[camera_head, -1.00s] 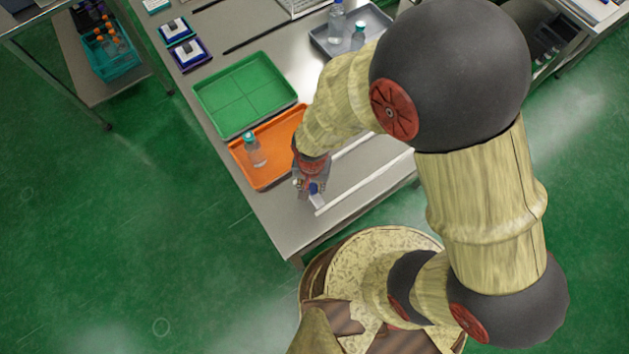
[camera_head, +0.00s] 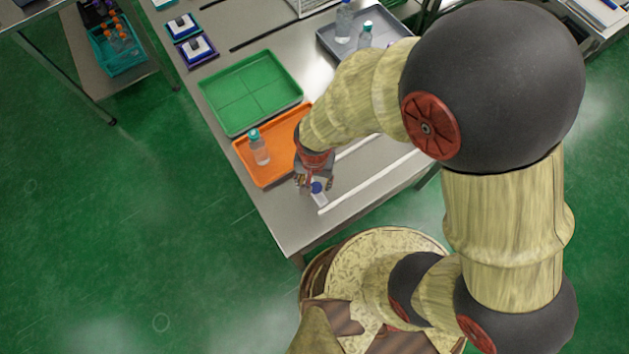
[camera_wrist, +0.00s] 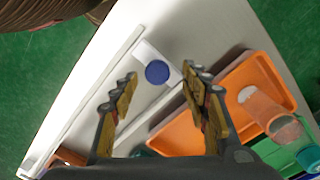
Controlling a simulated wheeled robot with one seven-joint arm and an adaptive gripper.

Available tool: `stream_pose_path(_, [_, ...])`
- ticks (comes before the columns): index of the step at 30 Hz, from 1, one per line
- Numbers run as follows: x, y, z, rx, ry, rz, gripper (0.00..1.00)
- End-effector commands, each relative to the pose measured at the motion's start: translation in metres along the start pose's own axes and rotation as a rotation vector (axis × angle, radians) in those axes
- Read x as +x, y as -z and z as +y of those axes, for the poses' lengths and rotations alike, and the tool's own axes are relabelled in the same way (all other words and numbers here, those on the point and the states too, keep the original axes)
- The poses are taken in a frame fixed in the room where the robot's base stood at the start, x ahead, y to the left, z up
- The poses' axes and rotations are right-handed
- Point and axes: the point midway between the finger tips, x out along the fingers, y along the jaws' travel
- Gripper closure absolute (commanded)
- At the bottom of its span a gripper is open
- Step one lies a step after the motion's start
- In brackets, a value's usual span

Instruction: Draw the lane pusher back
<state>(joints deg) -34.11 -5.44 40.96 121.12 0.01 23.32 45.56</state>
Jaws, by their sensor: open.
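The lane pusher is a small white block (camera_head: 321,200) with a round blue knob (camera_wrist: 157,72) on top. It sits at the near end of the lane, between two long white rails (camera_head: 372,183). My gripper (camera_wrist: 160,76) is open above it. In the wrist view the knob appears between the two fingertips, with a gap on each side. In the head view my gripper (camera_head: 315,185) points down just behind the knob. Whether the fingertips are down at knob height I cannot tell. My arm hides the far part of the lane.
An orange tray (camera_head: 246,163) with a clear teal-capped bottle (camera_head: 260,150) lies just left of my gripper. A green tray (camera_head: 250,92) is beyond it. A grey tray (camera_head: 330,42) with bottles stands at the back. The table's near corner (camera_head: 290,235) is bare.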

Motion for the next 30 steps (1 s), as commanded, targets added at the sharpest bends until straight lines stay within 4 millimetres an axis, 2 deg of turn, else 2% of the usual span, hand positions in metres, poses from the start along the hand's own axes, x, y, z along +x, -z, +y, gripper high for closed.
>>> stream_pose_path(1, [-0.012,0.001,-0.001,0.0,0.004,0.004,0.54])
stream_pose_path(6, [-0.047,0.0,-0.001,-0.001,0.003,0.003,0.54])
stream_pose_path(12, [-0.079,0.0,-0.001,-0.001,0.001,0.001,0.54])
stream_pose_path(18, [-0.092,-0.001,0.0,-0.001,-0.001,0.0,0.54])
stream_pose_path(30, [-0.093,-0.001,0.0,-0.001,-0.001,-0.001,0.54])
